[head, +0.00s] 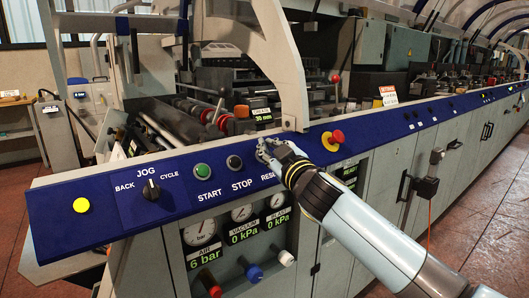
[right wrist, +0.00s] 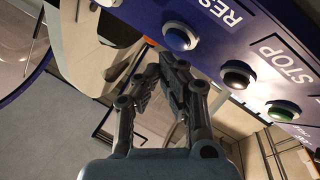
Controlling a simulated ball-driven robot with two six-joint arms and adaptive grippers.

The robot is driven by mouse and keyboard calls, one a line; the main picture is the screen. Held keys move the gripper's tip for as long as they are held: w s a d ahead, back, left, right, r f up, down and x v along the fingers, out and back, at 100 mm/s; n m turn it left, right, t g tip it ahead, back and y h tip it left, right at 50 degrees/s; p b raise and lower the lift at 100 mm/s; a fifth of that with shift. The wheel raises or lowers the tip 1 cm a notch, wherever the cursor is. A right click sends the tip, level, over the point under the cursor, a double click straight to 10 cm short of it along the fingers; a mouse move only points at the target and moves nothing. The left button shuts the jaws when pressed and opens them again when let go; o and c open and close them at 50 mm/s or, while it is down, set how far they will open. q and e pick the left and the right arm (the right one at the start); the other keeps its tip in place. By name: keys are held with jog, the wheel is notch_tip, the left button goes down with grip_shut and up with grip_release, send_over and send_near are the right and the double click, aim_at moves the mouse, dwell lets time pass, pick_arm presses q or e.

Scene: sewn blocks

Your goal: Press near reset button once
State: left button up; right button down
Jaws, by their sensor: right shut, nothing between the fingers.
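The reset button (right wrist: 180,37) shows in the right wrist view as a round button with a pale rim beside the partly cut-off RESET label (right wrist: 220,10). My right gripper (right wrist: 168,62) is shut and empty, its fingertips just short of the button in that picture; I cannot tell if they touch. In the head view my right gripper (head: 266,150) is over the panel above the RESET label (head: 268,178) and hides the button there. My left gripper is not in view.
The blue control panel (head: 110,215) also carries a dark stop button (head: 234,162), a green start button (head: 202,171), a jog knob (head: 151,189) and a yellow button (head: 81,205). A red mushroom button (head: 332,138) is right of my gripper. Pressure gauges (head: 199,232) sit below.

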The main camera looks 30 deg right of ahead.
jog(key=shift+s, duration=0.1)
jog(key=s+r+p, duration=0.1)
jog(key=s, duration=0.1)
jog(key=s+r+p, duration=0.1)
jog(key=s+r, duration=0.1)
jog(key=shift+d+r, duration=0.15)
jog(key=shift+r, duration=0.05)
dwell(0.4)
jog(key=shift+w, duration=0.1)
dwell(0.5)
